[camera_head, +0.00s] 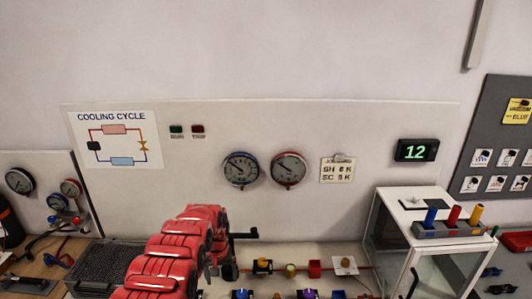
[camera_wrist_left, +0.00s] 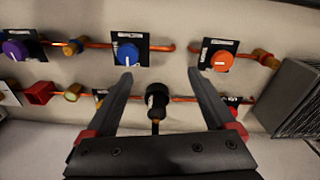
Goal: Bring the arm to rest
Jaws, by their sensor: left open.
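My left arm, red and segmented, rises from the bottom of the head view. Its black left gripper (camera_head: 232,254) is in front of the rig's panel, at the left end of the pipe row. In the left wrist view, the two dark fingers of the left gripper (camera_wrist_left: 160,75) are spread apart with nothing held. A black cylindrical fitting (camera_wrist_left: 156,96) shows between the fingers, seemingly beyond them. A blue knob (camera_wrist_left: 128,54) is close to the left fingertip in the picture, and an orange knob (camera_wrist_left: 222,60) is near the right one; contact cannot be told. My right gripper is not in view.
Copper pipes with valves (camera_head: 262,266) run along the bench. A white-framed case (camera_head: 381,228) with a coloured bottle rack (camera_head: 455,229) stands at right. A dark mesh box (camera_head: 105,256) is left of my arm. Two gauges (camera_head: 241,170) hang on the panel. Open space lies above the arm.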

